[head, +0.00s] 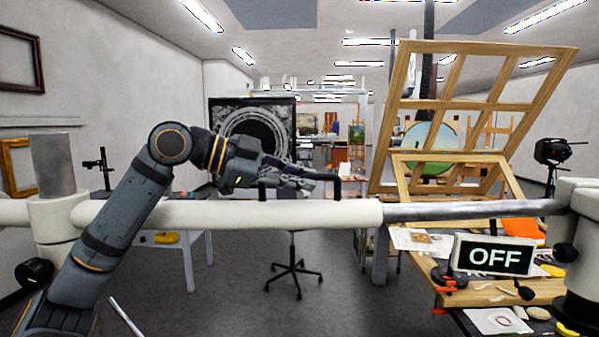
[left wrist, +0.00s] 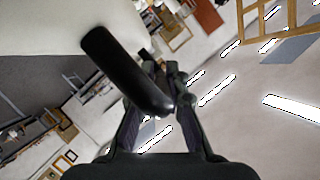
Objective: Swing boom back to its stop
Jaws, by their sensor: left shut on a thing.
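The boom (head: 240,214) is a thick white tube that lies level across the head view. A thinner grey metal rod (head: 470,210) continues it to the right, up to a white upright (head: 588,250). Its left end meets a white post with a grey cap (head: 54,165). A black handle (head: 338,186) stands on top of the tube. My left gripper (head: 312,180) is shut on this handle. In the left wrist view the black handle (left wrist: 125,70) runs down between the fingertips (left wrist: 165,85). My right gripper is not in view.
A large wooden frame (head: 398,110) stands behind the rod. A stool (head: 293,272) stands on the open grey floor beyond the boom. A white table (head: 190,255) is at left.

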